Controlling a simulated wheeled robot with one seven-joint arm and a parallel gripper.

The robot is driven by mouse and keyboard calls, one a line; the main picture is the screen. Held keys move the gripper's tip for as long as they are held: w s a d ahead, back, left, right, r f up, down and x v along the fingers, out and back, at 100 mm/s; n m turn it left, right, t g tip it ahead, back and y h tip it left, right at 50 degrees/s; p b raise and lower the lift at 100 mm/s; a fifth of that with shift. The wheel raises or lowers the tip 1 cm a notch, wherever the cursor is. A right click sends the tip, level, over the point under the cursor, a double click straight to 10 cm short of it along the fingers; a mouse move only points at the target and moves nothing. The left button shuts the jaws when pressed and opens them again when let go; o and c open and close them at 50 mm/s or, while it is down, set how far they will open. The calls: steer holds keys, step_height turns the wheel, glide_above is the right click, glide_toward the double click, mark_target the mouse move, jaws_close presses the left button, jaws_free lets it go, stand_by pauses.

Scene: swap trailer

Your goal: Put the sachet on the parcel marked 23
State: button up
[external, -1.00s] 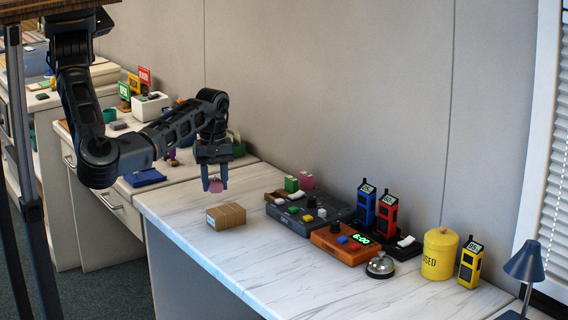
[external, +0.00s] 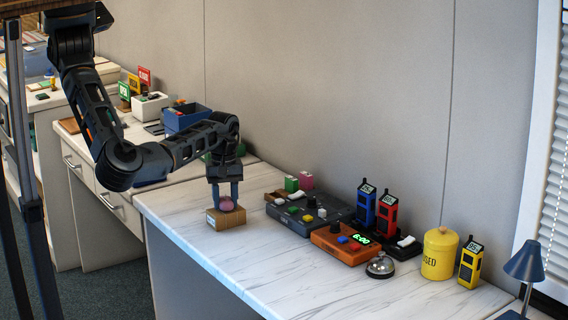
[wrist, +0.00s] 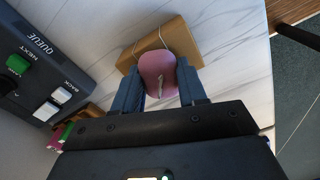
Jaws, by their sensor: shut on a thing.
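The pink sachet (external: 227,205) is between the fingers of my gripper (external: 227,198), which is shut on it. It also shows in the wrist view (wrist: 157,72), held between the two blue fingers (wrist: 158,90). The brown parcel (external: 227,220), tied with string, lies on the marble-look counter directly below the sachet; it shows behind the sachet in the wrist view (wrist: 182,40). The sachet is at or just above the parcel's top; I cannot tell if they touch. A pale label is on the parcel's left end, too small to read.
A dark queue console (external: 310,215) and an orange clock unit (external: 345,245) stand right of the parcel. Green (external: 291,184) and pink (external: 306,180) blocks sit behind. A bell (external: 380,265) and a yellow tin (external: 439,254) are farther right. The counter's front is clear.

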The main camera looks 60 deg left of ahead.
steer(key=shift+f, duration=0.1)
steer(key=shift+f, duration=0.1)
steer(key=o, duration=1)
